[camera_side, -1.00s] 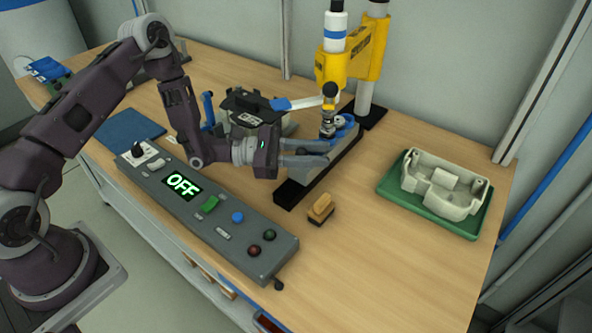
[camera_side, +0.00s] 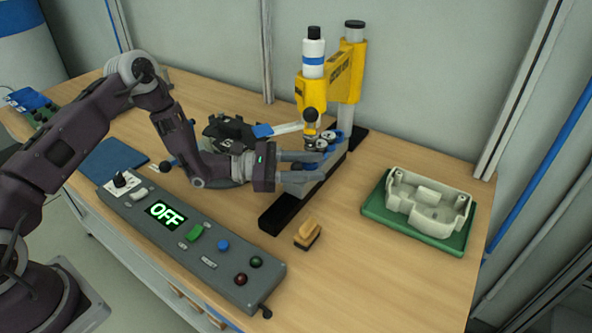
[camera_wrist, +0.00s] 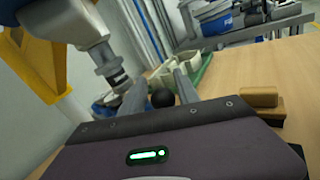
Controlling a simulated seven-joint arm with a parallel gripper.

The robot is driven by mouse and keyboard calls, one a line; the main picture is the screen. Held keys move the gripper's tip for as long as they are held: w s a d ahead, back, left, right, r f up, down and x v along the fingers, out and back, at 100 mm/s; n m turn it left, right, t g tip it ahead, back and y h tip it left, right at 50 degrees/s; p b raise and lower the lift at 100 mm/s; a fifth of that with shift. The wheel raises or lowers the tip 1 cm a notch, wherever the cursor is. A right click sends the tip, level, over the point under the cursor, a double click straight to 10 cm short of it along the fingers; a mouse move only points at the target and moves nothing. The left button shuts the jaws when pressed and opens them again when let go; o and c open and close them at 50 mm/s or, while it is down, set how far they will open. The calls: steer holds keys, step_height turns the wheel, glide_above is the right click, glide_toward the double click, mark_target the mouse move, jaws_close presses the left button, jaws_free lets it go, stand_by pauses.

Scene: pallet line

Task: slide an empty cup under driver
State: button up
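The driver (camera_side: 313,62) is a white cylinder with a blue band on a yellow press stand. Its metal tip (camera_wrist: 118,78) shows in the wrist view, above a blue ringed part (camera_wrist: 103,103). Small blue round cups (camera_side: 328,139) sit on a dark rail (camera_side: 285,210) below the driver; I cannot tell whether they are empty. My gripper (camera_side: 309,167) is low at the rail, just in front of the driver. Its fingers (camera_wrist: 158,88) are apart, with a black ball (camera_wrist: 162,97) showing in the gap. The fingers partly hide the cups and rail.
A control panel (camera_side: 205,263) reading OFF lies at the front. A tan block (camera_side: 308,231) lies right of the rail. A green tray (camera_side: 372,213) with a pale casting (camera_side: 430,203) stands at the right. A dark fixture (camera_side: 228,130) is behind my wrist. The front right bench is clear.

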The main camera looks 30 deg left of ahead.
steer(key=shift+w, duration=0.1)
steer(key=s, duration=1.5)
steer(key=w+v, duration=0.1)
steer(key=v, duration=0.6)
steer(key=s+d+r+m+g, duration=0.3)
steer(key=s+r+m+g, duration=0.2)
steer(key=r+m+g, duration=0.1)
steer(key=s+d+r+m+g, duration=0.4)
steer(key=s+r+m+g, duration=0.2)
steer(key=r+m, duration=0.1)
steer(key=shift+s+d+m+g, duration=0.2)
steer(key=shift+d+m+g, duration=0.1)
steer(key=shift+m, duration=0.2)
